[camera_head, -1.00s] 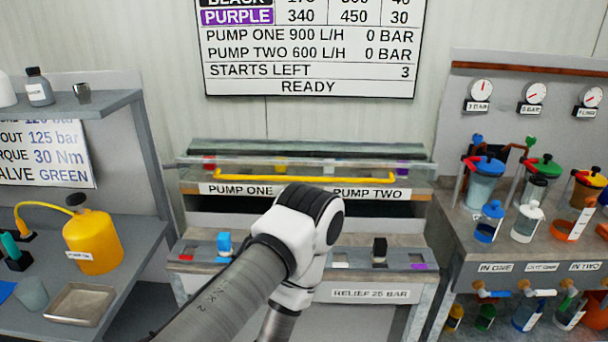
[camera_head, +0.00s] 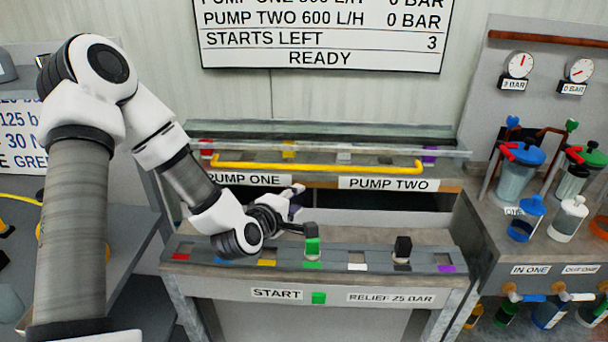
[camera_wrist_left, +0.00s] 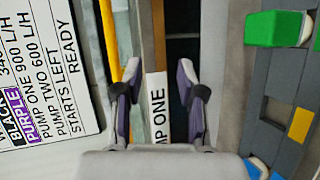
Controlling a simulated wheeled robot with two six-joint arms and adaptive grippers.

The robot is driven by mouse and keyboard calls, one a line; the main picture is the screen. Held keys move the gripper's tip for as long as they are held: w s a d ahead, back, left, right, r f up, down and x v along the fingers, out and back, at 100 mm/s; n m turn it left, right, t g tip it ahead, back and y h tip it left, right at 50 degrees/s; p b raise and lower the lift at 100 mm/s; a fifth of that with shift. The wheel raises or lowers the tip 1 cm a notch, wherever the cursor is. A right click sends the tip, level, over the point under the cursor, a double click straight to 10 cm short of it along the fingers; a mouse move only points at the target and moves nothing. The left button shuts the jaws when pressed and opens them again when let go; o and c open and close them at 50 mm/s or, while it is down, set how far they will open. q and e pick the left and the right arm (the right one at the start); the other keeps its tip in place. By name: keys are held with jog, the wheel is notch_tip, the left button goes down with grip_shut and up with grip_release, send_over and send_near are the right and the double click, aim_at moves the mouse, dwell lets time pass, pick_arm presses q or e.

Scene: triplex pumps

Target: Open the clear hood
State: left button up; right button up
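The clear hood (camera_head: 450,151) is a see-through panel lying closed over the top of the pump bench. A yellow bar handle (camera_head: 320,168) runs along its front, above the PUMP ONE and PUMP TWO labels. My left gripper (camera_head: 298,212) is in front of the bench opening, below and nearer than the handle, and not holding it. In the left wrist view its two fingers (camera_wrist_left: 157,100) are spread and empty, with the PUMP ONE label (camera_wrist_left: 158,110) between them. The yellow handle (camera_wrist_left: 107,40) shows there beside the left finger. My right gripper is not in view.
A green block (camera_head: 312,246) and a black block (camera_head: 402,248) stand on the front ledge close to the left gripper. A shelf with cups and gauges (camera_head: 519,65) stands at right. A sign (camera_head: 320,35) hangs on the wall behind.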

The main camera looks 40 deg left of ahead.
aim_at(306, 168)
pick_arm(q)
notch_tip(306, 168, up, 6)
jog(key=w+t, duration=0.1)
jog(key=shift+n+y, duration=0.3)
jog(key=shift+n, duration=0.1)
jog(key=x, duration=0.4)
jog(key=a+x, duration=0.1)
jog(key=x, duration=0.1)
jog(key=shift+w+f, duration=0.25)
jog(key=shift+f, duration=0.15)
jog(key=shift+w+d, duration=0.1)
jog(key=shift+w, duration=0.2)
grip_shut()
